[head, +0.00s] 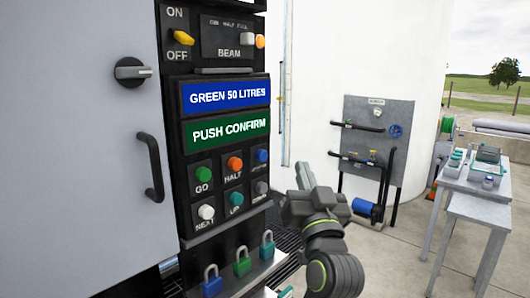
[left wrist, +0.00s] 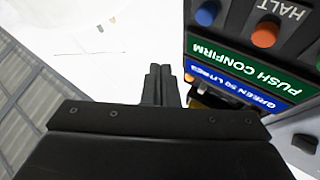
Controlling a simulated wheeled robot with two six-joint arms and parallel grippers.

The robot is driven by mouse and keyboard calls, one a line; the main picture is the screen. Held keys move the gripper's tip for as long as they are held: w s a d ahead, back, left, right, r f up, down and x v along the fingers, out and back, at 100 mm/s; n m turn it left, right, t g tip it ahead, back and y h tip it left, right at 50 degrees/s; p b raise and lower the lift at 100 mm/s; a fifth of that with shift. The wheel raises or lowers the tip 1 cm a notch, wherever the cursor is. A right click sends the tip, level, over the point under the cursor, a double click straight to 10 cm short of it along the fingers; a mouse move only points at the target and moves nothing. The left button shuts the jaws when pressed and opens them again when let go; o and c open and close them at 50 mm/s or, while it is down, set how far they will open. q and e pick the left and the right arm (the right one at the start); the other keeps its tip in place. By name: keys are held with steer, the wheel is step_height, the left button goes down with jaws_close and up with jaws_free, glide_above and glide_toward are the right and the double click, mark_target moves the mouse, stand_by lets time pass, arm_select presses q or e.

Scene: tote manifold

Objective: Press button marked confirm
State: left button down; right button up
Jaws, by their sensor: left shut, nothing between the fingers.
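The black control panel (head: 222,158) carries a round blue button (head: 262,156) at the right end of its upper button row. The label under it is too small to read surely; no other button label legibly says confirm. The blue button also shows in the left wrist view (left wrist: 207,14), at the top. A green screen (head: 228,130) reads "PUSH CONFIRM". My left gripper (head: 304,176) is shut and empty, to the right of the panel and apart from it. Its fingertips (left wrist: 158,72) point past the panel's side in the left wrist view. My right gripper is not in view.
Close to the blue button are the orange HALT button (head: 235,163), green GO button (head: 203,174) and a grey button (head: 261,188). Padlocks (head: 242,261) hang below. A grey cabinet door (head: 80,150) is left; a pipe board (head: 377,140) stands behind my gripper.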

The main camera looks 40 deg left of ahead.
mark_target(263, 156)
arm_select(q)
steer(key=a+p, duration=0.2)
steer(key=a, duration=0.5)
steer(key=shift+w, duration=0.25)
stand_by(0.3)
steer(key=shift+a, duration=0.1)
stand_by(1.5)
steer(key=shift+a, duration=0.3)
steer(key=shift+a, duration=0.1)
stand_by(0.3)
steer(key=shift+w+d+r, duration=0.2)
steer(key=shift+w+d, duration=0.05)
steer(key=shift+d, duration=0.05)
stand_by(0.3)
